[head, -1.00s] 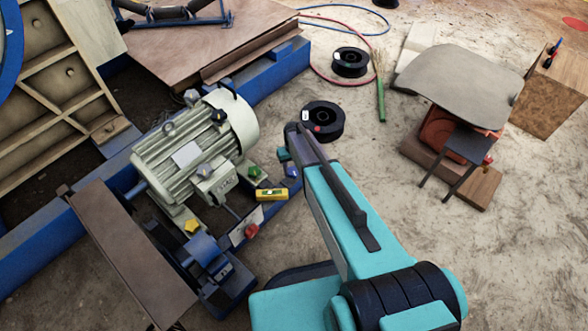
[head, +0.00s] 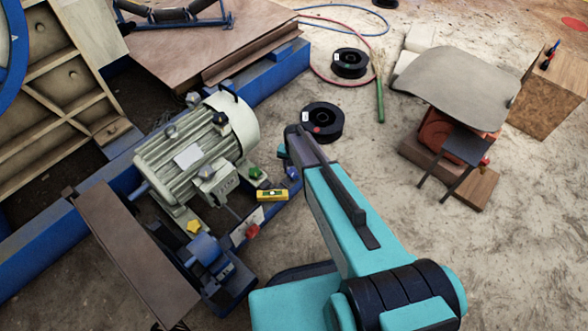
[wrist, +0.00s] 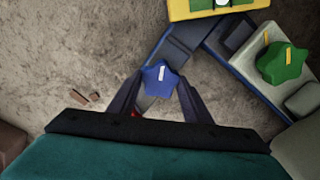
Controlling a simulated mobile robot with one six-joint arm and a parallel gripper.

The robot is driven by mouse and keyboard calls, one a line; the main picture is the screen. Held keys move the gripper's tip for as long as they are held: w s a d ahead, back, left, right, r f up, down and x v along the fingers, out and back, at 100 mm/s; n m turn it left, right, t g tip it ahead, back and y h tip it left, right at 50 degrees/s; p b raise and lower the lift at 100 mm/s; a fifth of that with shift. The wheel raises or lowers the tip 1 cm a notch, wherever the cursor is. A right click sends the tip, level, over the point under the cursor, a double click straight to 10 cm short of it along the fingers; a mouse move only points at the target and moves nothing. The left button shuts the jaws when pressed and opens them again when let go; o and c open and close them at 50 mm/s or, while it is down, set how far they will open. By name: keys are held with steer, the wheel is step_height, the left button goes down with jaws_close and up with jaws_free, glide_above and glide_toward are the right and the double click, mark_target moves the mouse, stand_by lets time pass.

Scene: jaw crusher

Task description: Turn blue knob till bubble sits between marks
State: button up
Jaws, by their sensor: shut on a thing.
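The blue knob (wrist: 160,77) is star-shaped with a white line on top; in the wrist view it sits between the two fingers of my gripper (wrist: 160,88). The gripper is shut on it. In the head view the blue knob (head: 293,173) shows at the base of the motor, beside my arm. The yellow level (head: 272,195) lies just left of and below it, with a pale green vial. The level is cut off at the top of the wrist view (wrist: 215,8). The bubble's place between the marks is too small to tell.
A green knob (wrist: 283,62) is right of the blue one in the wrist view. Yellow (head: 194,227) and red (head: 252,230) knobs stand along the motor base. The grey motor (head: 195,145) rises at left. Black spools (head: 322,121) lie on the floor behind.

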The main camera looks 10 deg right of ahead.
mark_target(293, 171)
steer(key=shift+m, duration=0.6)
steer(key=o, duration=1.1)
steer(key=shift+c, duration=0.2)
step_height(293, 171, up, 14)
steer(key=p, duration=0.2)
steer(key=shift+f, duration=0.1)
